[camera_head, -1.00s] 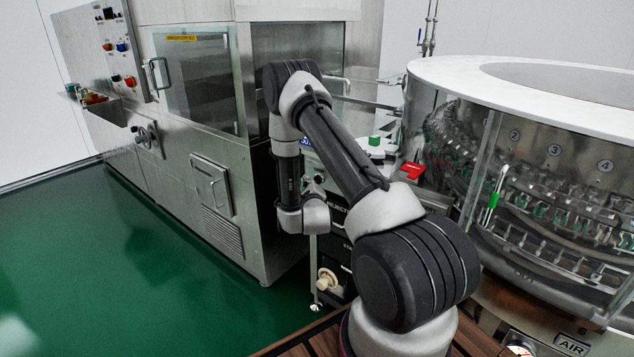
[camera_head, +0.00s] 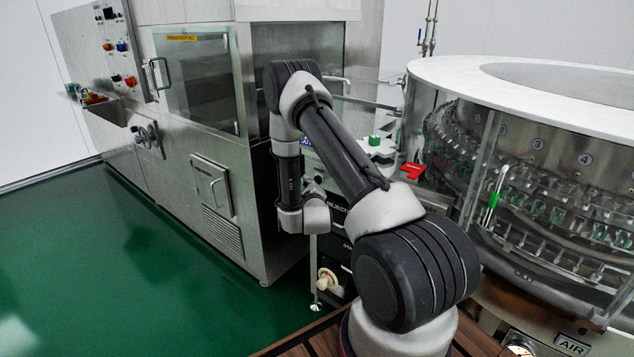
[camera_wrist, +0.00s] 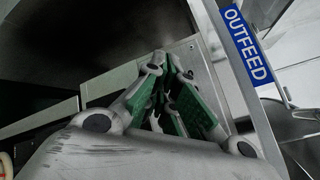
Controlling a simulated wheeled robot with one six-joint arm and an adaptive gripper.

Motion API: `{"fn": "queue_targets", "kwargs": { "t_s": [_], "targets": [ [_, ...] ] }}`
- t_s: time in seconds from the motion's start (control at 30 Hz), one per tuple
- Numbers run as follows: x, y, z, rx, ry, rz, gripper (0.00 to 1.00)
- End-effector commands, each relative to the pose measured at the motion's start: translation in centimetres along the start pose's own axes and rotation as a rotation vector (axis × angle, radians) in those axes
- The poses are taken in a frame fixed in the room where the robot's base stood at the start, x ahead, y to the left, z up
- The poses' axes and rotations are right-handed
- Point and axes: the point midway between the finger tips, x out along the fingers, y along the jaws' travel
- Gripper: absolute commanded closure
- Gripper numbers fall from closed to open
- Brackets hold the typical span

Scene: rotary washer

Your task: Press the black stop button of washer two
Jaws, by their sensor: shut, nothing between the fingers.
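My gripper (camera_wrist: 165,70) shows in the wrist view, its green-padded fingers drawn together at the tips with nothing between them. A pale grey panel lies behind the fingertips. In the head view my gripper is hidden by my own arm, which reaches down in front of a dark cabinet (camera_head: 337,204) with a partly covered REJECT label. The rotary washer (camera_head: 500,82) stands at the right, with a pale ring top, clear walls and numbered plates inside. I cannot make out a black stop button for washer two in either view; that part of the cabinet is largely covered by my arm.
A blue OUTFEED sign (camera_wrist: 247,45) on a post stands close to my gripper's right. A steel machine (camera_head: 190,150) with a button panel (camera_head: 118,45) stands at the left. A red part (camera_head: 412,171) sits beside the washer. The green floor (camera_head: 110,260) at the left is clear.

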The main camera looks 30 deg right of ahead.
Motion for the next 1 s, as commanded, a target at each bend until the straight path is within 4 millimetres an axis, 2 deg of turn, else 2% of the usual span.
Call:
{"fn": "queue_targets", "kwargs": {
  "t_s": [1.0],
  "targets": [
    [0.85, -0.64, -0.59, 0.000, 0.000, 0.000, 1.00]
  ]
}}
